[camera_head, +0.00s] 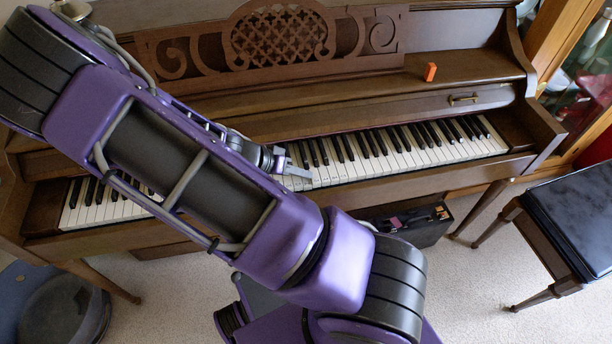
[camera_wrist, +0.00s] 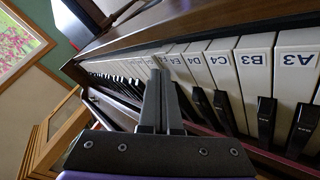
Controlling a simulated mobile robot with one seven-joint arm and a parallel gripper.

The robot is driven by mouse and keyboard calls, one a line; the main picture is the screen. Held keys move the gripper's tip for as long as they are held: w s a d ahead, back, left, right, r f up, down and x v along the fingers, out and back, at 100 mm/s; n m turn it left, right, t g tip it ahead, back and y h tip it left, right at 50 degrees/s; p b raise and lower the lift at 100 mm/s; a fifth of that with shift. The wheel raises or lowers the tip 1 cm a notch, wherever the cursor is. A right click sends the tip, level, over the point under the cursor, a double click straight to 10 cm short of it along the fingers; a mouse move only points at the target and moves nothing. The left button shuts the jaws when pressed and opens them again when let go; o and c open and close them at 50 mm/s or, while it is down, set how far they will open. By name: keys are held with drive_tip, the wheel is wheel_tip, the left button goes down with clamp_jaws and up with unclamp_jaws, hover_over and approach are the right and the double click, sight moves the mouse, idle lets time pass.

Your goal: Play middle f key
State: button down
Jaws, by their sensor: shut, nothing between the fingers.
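The piano keyboard (camera_head: 400,152) runs across the head view, with my arm in front of its left-middle part. In the wrist view the white keys carry labels, among them A3, B3, the C4 key (camera_wrist: 221,62), D4 and E4. The labels beyond E4, where the middle F key lies, are too small and crowded to read surely. My gripper (camera_wrist: 160,72) is shut and empty, its fingertips over the white keys near and just past E4. In the head view my gripper (camera_head: 297,171) is at the keys near mid-keyboard. I cannot tell whether the tips touch or press a key.
A small orange block (camera_head: 430,72) stands on the piano's ledge above the keys. The wooden piano case (camera_head: 462,68) rises behind the keyboard. A black bench (camera_head: 575,215) stands at the right, and a dark open case (camera_head: 415,226) lies beneath the keyboard.

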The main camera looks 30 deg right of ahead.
idle(0.3)
drive_tip(key=shift+r+p, duration=0.65)
drive_tip(key=shift+r, duration=0.2)
drive_tip(key=shift+r+p, duration=1.85)
drive_tip(key=shift+r, duration=0.7)
